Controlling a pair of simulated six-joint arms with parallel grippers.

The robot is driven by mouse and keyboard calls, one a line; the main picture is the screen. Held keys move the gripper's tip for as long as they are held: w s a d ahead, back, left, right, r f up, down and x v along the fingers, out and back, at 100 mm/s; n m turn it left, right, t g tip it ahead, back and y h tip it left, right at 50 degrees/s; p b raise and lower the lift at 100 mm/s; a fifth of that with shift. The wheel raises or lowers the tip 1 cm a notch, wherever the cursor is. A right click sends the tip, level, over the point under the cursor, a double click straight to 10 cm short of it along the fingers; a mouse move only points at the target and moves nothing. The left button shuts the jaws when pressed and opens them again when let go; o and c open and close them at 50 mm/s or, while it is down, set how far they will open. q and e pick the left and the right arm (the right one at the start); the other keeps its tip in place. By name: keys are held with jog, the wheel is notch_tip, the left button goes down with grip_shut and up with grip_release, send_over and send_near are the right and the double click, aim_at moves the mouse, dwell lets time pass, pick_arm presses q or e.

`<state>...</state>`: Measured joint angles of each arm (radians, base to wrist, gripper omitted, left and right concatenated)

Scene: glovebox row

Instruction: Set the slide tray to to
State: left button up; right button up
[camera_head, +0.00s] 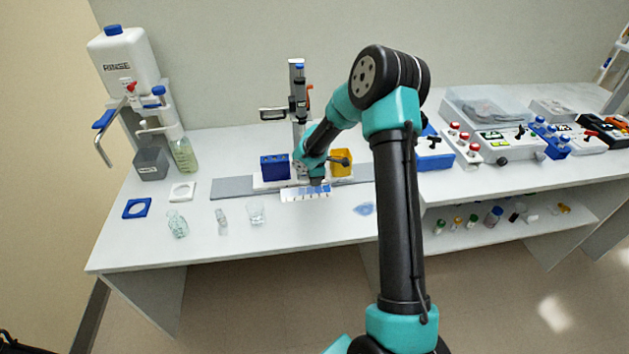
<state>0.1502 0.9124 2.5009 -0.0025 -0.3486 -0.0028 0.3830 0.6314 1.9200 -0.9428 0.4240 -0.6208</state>
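A small white slide tray with several blue-marked slots (297,194) lies on the bench, in front of a long grey strip. My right arm reaches across the bench. Its gripper (318,184) points down at the right part of the tray. The wrist hides the fingers, so I cannot tell whether they are open, shut or touching the tray. My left gripper is not clearly in view; only a dark part shows in the bottom left corner.
A blue box (274,167) and a yellow box (342,161) stand behind the tray by a vertical stand (297,88). Glass vessels (256,214) stand at the left front. A rinse bottle (124,65) is at the back left. Consoles (500,140) fill the right.

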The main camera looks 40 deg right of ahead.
jog(key=shift+w+d+f, duration=0.1)
jog(key=shift+w+f, duration=0.1)
jog(key=shift+f, duration=0.9)
grip_shut()
